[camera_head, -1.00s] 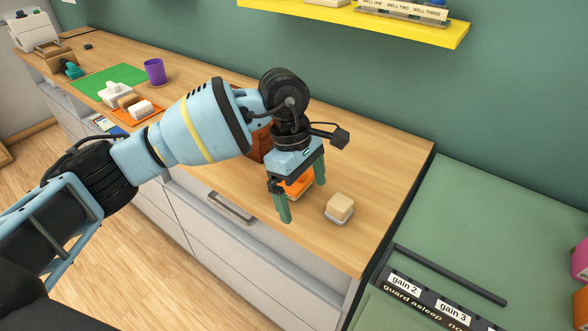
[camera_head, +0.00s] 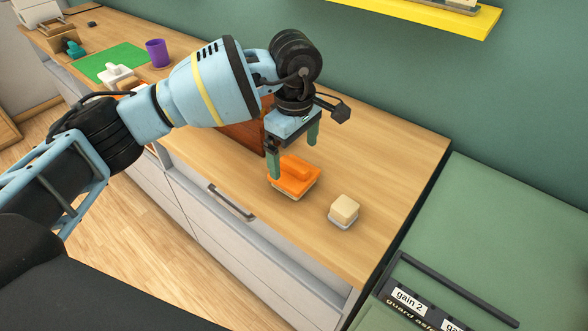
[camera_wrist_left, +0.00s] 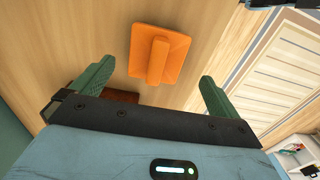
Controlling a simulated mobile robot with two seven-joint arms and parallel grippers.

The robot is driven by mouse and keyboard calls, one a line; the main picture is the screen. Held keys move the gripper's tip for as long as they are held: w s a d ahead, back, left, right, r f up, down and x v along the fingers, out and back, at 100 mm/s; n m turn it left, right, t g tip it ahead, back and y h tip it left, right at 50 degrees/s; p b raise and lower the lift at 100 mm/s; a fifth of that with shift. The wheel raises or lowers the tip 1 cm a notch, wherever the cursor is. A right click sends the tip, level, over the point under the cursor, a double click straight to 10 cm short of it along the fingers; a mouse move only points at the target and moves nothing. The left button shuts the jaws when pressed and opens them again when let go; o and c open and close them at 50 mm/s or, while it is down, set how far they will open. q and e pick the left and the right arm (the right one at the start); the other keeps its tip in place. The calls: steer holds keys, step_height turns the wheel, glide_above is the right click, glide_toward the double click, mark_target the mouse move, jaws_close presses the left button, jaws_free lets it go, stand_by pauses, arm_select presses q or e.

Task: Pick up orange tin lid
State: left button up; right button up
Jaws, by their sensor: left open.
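The orange tin lid (camera_head: 296,172) is a flat square with a raised bar-like handle. In the head view it sits on a pale base on the wooden counter. It also shows in the left wrist view (camera_wrist_left: 160,54), beyond the fingertips and between their lines. My left gripper (camera_head: 293,155) is open and empty, with green fingers pointing down above and just behind the lid. Its two fingers (camera_wrist_left: 158,82) stand wide apart in the left wrist view. From the head view I cannot tell the exact height of the fingertips over the lid. My right gripper is not in view.
A cream block on a small pale dish (camera_head: 344,211) stands right of the lid. A brown box (camera_head: 243,135) is behind my left wrist. A purple cup (camera_head: 157,53) and a green mat (camera_head: 109,63) are farther left. The counter right of the block is clear.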

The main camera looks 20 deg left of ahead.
mark_target(294, 163)
arm_select(q)
steer(key=f, duration=0.4)
steer(key=shift+w+a+f, duration=0.1)
steer(key=shift+w+f, duration=0.15)
steer(key=shift+w, duration=0.05)
steer(key=shift+f, duration=0.25)
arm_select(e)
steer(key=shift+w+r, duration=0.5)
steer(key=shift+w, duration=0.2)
arm_select(q)
steer(key=c, duration=1)
steer(key=shift+o, duration=0.2)
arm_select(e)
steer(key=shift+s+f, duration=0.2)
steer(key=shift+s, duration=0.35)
